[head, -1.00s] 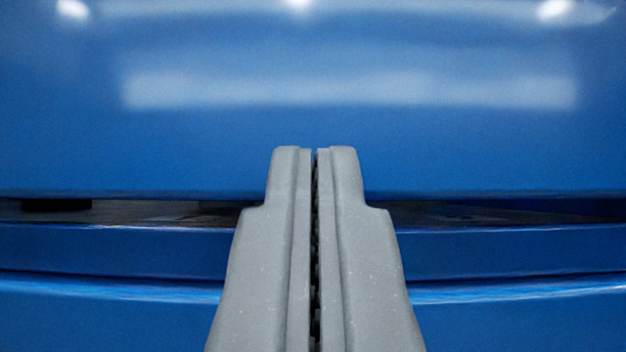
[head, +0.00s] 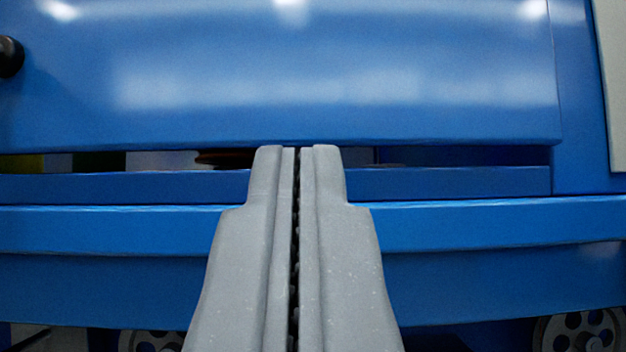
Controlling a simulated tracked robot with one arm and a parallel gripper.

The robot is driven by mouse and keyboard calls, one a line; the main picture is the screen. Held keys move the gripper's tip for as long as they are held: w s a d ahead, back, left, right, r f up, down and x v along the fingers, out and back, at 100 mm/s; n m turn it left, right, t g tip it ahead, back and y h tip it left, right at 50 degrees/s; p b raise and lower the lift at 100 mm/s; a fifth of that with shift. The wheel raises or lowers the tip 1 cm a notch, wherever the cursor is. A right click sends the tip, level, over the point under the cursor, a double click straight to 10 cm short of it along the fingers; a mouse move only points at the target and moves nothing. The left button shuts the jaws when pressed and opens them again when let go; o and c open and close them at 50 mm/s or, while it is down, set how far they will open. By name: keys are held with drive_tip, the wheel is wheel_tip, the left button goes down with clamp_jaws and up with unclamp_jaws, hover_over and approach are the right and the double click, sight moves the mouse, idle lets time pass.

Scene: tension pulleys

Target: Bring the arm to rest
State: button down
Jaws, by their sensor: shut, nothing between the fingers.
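My gripper (head: 297,152) is in the lower middle of the head view, pointing away from the camera. Its two grey fingers are shut together with only a thin dark seam between them, and they hold nothing. The fingertips overlap a large blue machine panel (head: 290,70) and the dark slot under it. I cannot tell how far the tips are from the panel.
Blue horizontal rails (head: 120,228) run across below the slot. A black knob (head: 10,56) sticks out at the far left. A pale panel (head: 612,80) stands at the right edge. Spoked wheels (head: 582,333) show at the bottom right and bottom left.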

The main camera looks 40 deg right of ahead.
drive_tip(key=p+v, duration=0.1)
drive_tip(key=v, duration=0.5)
drive_tip(key=w+a+r+n+y, duration=0.1)
drive_tip(key=w+a+r+y, duration=0.15)
drive_tip(key=r, duration=0.45)
drive_tip(key=w+a+r+n+t+y, duration=0.1)
drive_tip(key=w+a+r+y, duration=0.1)
drive_tip(key=w+r, duration=0.3)
drive_tip(key=w+a+r+n+y, duration=0.1)
drive_tip(key=w+a+r+y, duration=0.15)
drive_tip(key=r, duration=0.55)
drive_tip(key=s+a+r+n+y+p, duration=0.1)
drive_tip(key=a+r+y, duration=0.1)
drive_tip(key=a+r, duration=0.6)
drive_tip(key=a+r+n+y, duration=0.15)
drive_tip(key=a+r, duration=0.35)
drive_tip(key=r, duration=0.6)
drive_tip(key=s+a+r+n+g+y+p, duration=0.1)
drive_tip(key=s+a+r+g+y, duration=0.25)
drive_tip(key=s+a+r, duration=0.95)
drive_tip(key=s+a+r+n+g+y, duration=0.1)
drive_tip(key=s+a+r, duration=0.2)
drive_tip(key=s, duration=0.7)
drive_tip(key=s+a+r+y, duration=0.2)
drive_tip(key=s+a+r, duration=0.1)
drive_tip(key=s, duration=0.7)
drive_tip(key=shift+a+r+n+g+p, duration=0.25)
drive_tip(key=shift+r+n+g+p, duration=0.05)
drive_tip(key=shift+r+n+g, duration=0.05)
